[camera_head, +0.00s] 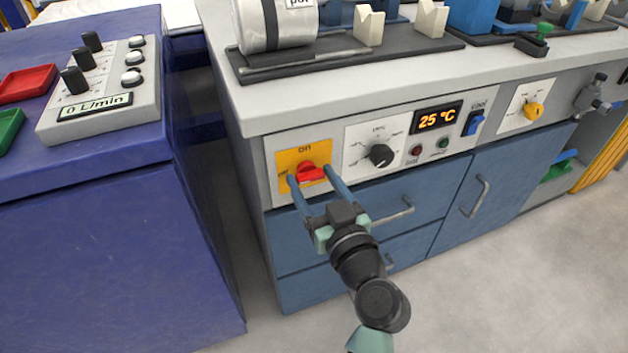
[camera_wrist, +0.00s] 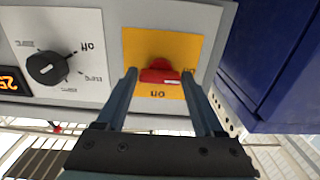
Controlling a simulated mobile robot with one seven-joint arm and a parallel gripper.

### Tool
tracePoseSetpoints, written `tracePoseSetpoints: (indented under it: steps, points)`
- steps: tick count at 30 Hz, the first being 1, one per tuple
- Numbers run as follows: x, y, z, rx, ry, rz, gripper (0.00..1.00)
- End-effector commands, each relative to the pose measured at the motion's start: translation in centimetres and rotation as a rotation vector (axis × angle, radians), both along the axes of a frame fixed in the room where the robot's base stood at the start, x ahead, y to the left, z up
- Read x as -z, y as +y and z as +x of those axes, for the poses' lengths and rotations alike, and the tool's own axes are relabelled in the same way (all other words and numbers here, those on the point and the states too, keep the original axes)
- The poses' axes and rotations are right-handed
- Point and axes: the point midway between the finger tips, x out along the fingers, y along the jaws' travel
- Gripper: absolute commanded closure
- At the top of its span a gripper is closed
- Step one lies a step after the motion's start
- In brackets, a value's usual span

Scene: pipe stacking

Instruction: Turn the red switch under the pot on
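The red switch (camera_head: 309,173) sits on a yellow plate (camera_head: 291,158) marked "on", on the front panel of the workbench. In the wrist view the red switch (camera_wrist: 160,77) lies between the open fingertips (camera_wrist: 161,73), with gaps on both sides. I cannot tell how far the fingertips are from the plate.
A black dial (camera_head: 380,155) and a temperature display (camera_head: 438,117) reading 25 °C are right of the switch. A blue switch (camera_head: 474,123) and a yellow knob (camera_head: 533,110) are farther right. A purple cabinet (camera_head: 110,250) stands to the left. Drawer handles (camera_head: 395,212) project below.

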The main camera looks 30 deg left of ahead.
Motion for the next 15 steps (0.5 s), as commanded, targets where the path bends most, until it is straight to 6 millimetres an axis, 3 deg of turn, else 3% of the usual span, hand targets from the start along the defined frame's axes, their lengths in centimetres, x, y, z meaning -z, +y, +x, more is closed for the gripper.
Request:
tracePoseSetpoints:
  steps: [2,9,15]
  points:
    - [0.01,-0.02,-0.01,0.000,0.000,0.000,0.47]
    - [0.01,-0.02,-0.02,0.000,0.000,0.000,0.90]
    - [0.01,-0.03,-0.02,0.000,0.008,0.006,0.93]
